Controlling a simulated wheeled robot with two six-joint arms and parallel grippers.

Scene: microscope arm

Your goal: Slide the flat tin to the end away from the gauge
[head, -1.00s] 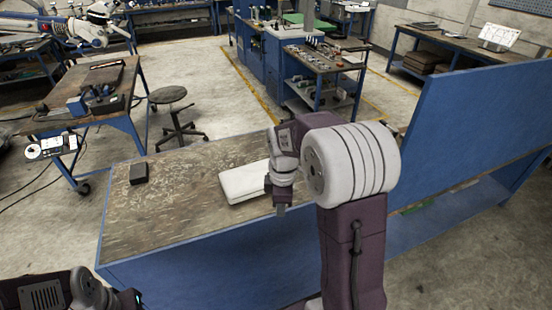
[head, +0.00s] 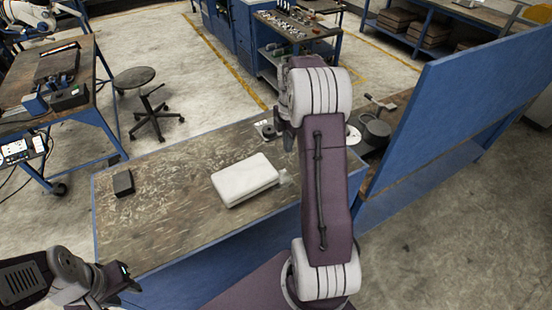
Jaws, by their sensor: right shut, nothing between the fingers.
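A flat whitish box (head: 244,181), which looks like the flat tin, lies on the worn wooden bench top (head: 170,205). A small pale piece at its right end is too small to make out. A round pale-rimmed item (head: 267,130) stands at the bench's back edge, partly behind my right arm; I cannot tell whether it is the gauge. My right gripper (head: 289,146) is partly hidden by its own arm; it is shut and empty, apart from the tin and behind its right end. My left gripper (head: 128,284) is at the lower left, away from the tin; its fingers are unclear.
A small black block (head: 123,183) sits near the bench's left end. A blue panel (head: 465,110) rises at the right, with a round grey pot-like item (head: 375,128) beside it. The bench top between block and tin is clear.

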